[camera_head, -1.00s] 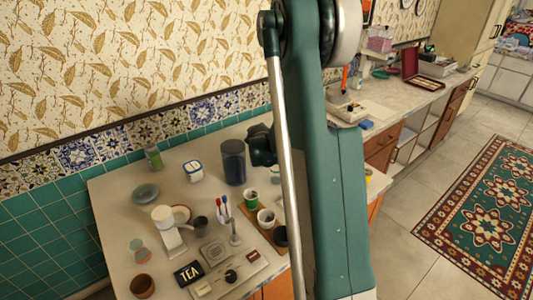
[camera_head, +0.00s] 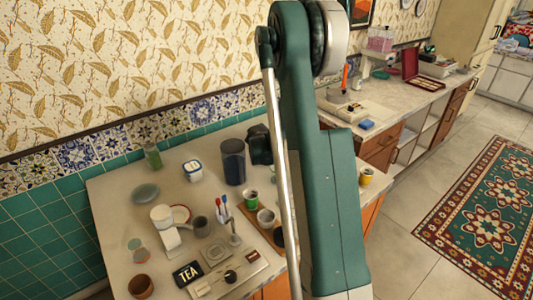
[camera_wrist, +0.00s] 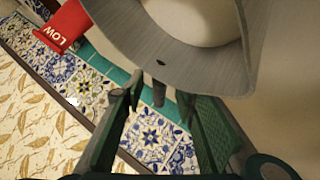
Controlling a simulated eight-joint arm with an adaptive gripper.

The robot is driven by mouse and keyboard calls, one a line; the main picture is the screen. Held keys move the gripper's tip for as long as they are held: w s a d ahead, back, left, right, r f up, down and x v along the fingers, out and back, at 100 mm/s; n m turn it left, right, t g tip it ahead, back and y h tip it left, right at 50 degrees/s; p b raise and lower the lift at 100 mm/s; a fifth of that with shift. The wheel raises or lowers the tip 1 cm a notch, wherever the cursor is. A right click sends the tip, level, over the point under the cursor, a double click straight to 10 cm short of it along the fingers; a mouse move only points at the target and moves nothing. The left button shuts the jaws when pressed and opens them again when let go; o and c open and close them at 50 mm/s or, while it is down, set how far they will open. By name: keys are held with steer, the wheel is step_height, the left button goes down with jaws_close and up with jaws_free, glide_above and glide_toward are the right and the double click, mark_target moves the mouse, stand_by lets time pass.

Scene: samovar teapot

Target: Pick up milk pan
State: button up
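A grey metal pan (camera_wrist: 165,55) with a pale inside, which looks like the milk pan, fills the top of the wrist view, very close. A short dark stub, perhaps its handle, shows below its rim between the fingers. My gripper (camera_wrist: 163,98) is open, its two green fingers apart on either side of that stub. I cannot tell whether they touch it. In the head view, a dark part of my gripper (camera_head: 260,147) shows left of my arm, right of a dark canister. My arm hides the area behind it, and I cannot make out the pan there.
A yellow cup (camera_head: 366,177) stands right of my arm. A red LOW container (camera_wrist: 63,26) is near the tiled wall.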

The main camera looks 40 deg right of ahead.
steer(key=shift+c, duration=0.5)
jaws_close()
steer(key=shift+r, duration=0.25)
steer(key=shift+r+p, duration=1.25)
steer(key=shift+r, duration=3.4)
steer(key=shift+r, duration=0.1)
